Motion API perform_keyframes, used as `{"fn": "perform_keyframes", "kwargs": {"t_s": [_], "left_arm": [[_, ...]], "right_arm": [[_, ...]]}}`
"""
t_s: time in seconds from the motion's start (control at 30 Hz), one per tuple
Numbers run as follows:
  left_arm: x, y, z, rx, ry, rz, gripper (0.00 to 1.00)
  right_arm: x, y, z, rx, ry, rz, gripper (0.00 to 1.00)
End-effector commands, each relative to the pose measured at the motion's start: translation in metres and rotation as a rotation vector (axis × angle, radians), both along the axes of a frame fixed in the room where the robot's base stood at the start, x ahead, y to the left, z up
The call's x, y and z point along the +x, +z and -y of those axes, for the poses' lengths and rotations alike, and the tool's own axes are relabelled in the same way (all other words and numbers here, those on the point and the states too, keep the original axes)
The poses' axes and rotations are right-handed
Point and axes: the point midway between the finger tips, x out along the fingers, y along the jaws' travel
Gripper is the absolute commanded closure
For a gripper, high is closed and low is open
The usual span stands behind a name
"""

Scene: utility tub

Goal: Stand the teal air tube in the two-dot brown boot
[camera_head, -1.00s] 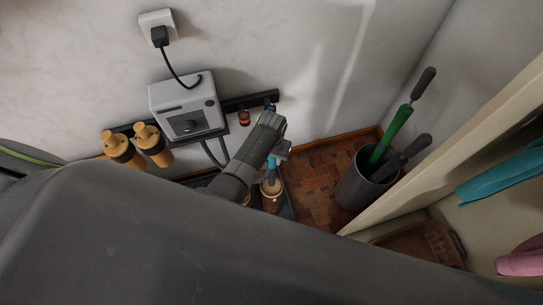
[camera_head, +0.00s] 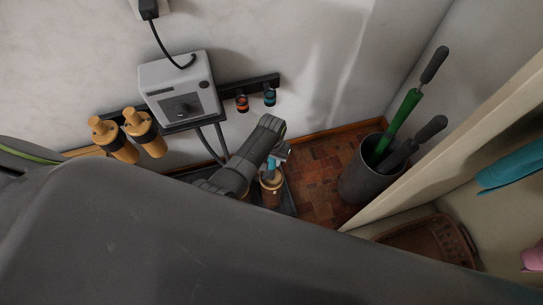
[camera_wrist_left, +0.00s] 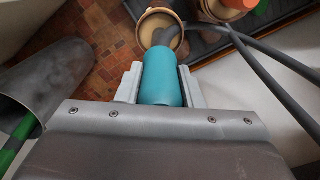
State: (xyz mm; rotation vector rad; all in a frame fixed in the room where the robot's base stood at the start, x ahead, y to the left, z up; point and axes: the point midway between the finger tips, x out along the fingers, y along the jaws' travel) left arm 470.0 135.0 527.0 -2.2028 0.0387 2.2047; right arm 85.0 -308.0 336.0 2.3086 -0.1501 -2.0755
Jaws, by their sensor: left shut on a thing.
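The teal air tube (camera_wrist_left: 161,78) is held between the pale jaws of my left gripper (camera_wrist_left: 160,84) in the left wrist view. A grey end piece (camera_wrist_left: 172,38) shows beyond it, over or inside the round mouth of a brown boot (camera_wrist_left: 147,22); I cannot tell how deep. In the head view my left gripper (camera_head: 277,157) is directly above that boot (camera_head: 271,196), and a bit of the teal tube (camera_head: 271,165) shows between them. A second boot (camera_wrist_left: 205,9) with an orange piece in it stands beside it. No dots are readable. My right gripper is not in view.
A grey box (camera_head: 180,88) on the wall has grey hoses running down. Orange and teal holders (camera_head: 270,97) sit on a black rail. A brown basket (camera_head: 430,240) lies beyond the pale panel.

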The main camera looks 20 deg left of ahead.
Motion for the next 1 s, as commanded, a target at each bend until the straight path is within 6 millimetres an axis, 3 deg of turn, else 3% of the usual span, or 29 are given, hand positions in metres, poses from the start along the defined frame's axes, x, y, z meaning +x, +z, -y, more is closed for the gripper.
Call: {"fn": "perform_keyframes", "kwargs": {"t_s": [0.2, 0.8, 1.0], "left_arm": [[0.001, -0.026, 0.000, 0.000, 0.000, 0.001, 0.92], [0.001, -0.085, 0.000, 0.000, 0.001, 0.001, 0.92], [0.001, -0.097, 0.000, 0.000, 0.001, 0.001, 0.92]], "right_arm": [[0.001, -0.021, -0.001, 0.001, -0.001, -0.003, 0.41], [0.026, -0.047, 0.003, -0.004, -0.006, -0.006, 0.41], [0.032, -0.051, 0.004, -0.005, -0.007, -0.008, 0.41]]}}
